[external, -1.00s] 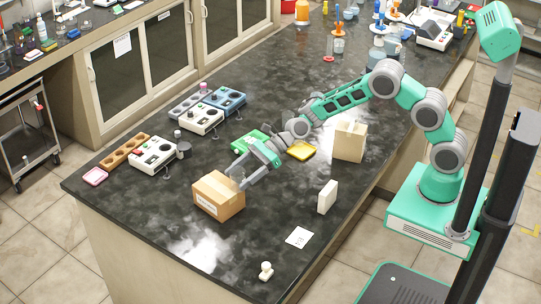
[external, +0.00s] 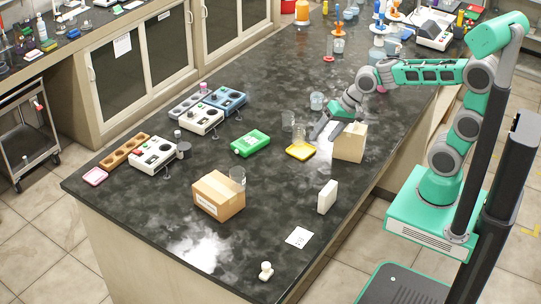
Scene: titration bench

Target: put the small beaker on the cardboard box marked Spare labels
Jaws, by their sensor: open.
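The cardboard box with a white label (external: 215,199) stands near the front left of the black bench; its print is too small to read. A small clear beaker (external: 238,175) appears upright at the back right of the box's top. Its base is hard to make out against the box edge. My gripper (external: 322,134) is open and empty, well away from that beaker, up the bench beside the tan carton. The carton partly overlaps my gripper's surroundings, so the finger gap is hard to see.
A tan carton (external: 350,143), a yellow tray (external: 300,151) and clear glassware (external: 288,121) are close to my gripper. A green box (external: 250,144) lies left of them. A white block (external: 327,197) stands right of the labelled box. The front bench is mostly clear.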

